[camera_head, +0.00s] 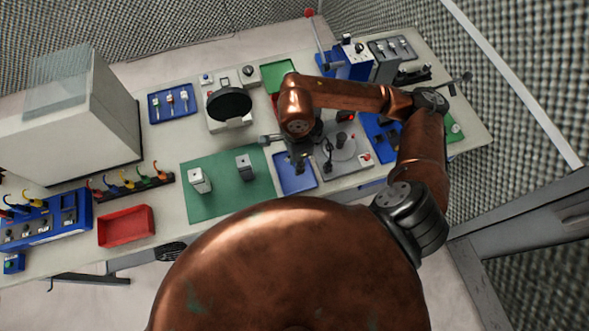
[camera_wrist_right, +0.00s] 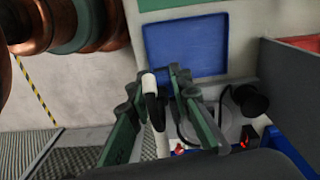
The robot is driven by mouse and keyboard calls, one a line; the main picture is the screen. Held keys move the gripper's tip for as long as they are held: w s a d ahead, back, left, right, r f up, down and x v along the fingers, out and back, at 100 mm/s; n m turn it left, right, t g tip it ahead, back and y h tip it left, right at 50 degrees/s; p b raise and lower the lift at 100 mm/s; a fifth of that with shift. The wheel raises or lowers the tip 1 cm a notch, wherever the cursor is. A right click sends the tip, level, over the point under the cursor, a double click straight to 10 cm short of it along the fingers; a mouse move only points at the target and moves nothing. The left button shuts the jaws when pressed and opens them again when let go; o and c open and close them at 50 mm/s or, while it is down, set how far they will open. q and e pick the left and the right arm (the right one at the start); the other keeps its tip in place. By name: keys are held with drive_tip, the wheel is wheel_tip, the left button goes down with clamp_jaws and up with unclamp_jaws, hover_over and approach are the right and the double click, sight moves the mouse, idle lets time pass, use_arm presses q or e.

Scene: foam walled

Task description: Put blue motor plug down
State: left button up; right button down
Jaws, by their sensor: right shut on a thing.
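My right gripper (camera_head: 301,166) reaches down over the blue tray (camera_head: 296,184) in the middle of the bench. In the right wrist view the gripper (camera_wrist_right: 165,76) has its green fingers closed in on a slim plug-like piece (camera_wrist_right: 149,84), white at its end with a black part, which I take for the motor plug. No blue shows on it, and the fingers hide part of it. The blue tray (camera_wrist_right: 186,48) lies beyond the fingertips and its floor looks empty. I cannot tell whether the piece touches it. My left gripper is not in view.
A grey device (camera_head: 343,152) with a black knob (camera_wrist_right: 250,101) stands right beside the tray. A green mat (camera_head: 225,200) with two grey blocks lies left of it. A red tray (camera_head: 127,226) and a blue panel (camera_head: 45,222) are further left.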

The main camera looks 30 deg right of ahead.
drive_tip(key=s+d+r+m+p, duration=0.1)
drive_tip(key=s+m, duration=0.3)
drive_tip(key=m, duration=0.7)
drive_tip(key=s+d+m+p, duration=0.15)
drive_tip(key=s+m, duration=0.35)
drive_tip(key=m, duration=0.7)
drive_tip(key=shift+m, duration=0.3)
drive_tip(key=w+f, duration=0.2)
drive_tip(key=w, duration=0.2)
drive_tip(key=w+f+p, duration=0.1)
drive_tip(key=w+f, duration=0.2)
drive_tip(key=w, duration=0.1)
drive_tip(key=w+f+p, duration=0.1)
drive_tip(key=w+f, duration=0.2)
drive_tip(key=w, duration=0.2)
drive_tip(key=shift+w+a+f, duration=0.1)
drive_tip(key=shift+f, duration=0.15)
drive_tip(key=shift+w+f, duration=0.55)
drive_tip(key=shift+f, duration=0.1)
wheel_tip(320, 180, down, 2)
drive_tip(key=shift+s+f+p, duration=0.1)
drive_tip(key=shift+p, duration=0.45)
drive_tip(key=shift+f, duration=0.35)
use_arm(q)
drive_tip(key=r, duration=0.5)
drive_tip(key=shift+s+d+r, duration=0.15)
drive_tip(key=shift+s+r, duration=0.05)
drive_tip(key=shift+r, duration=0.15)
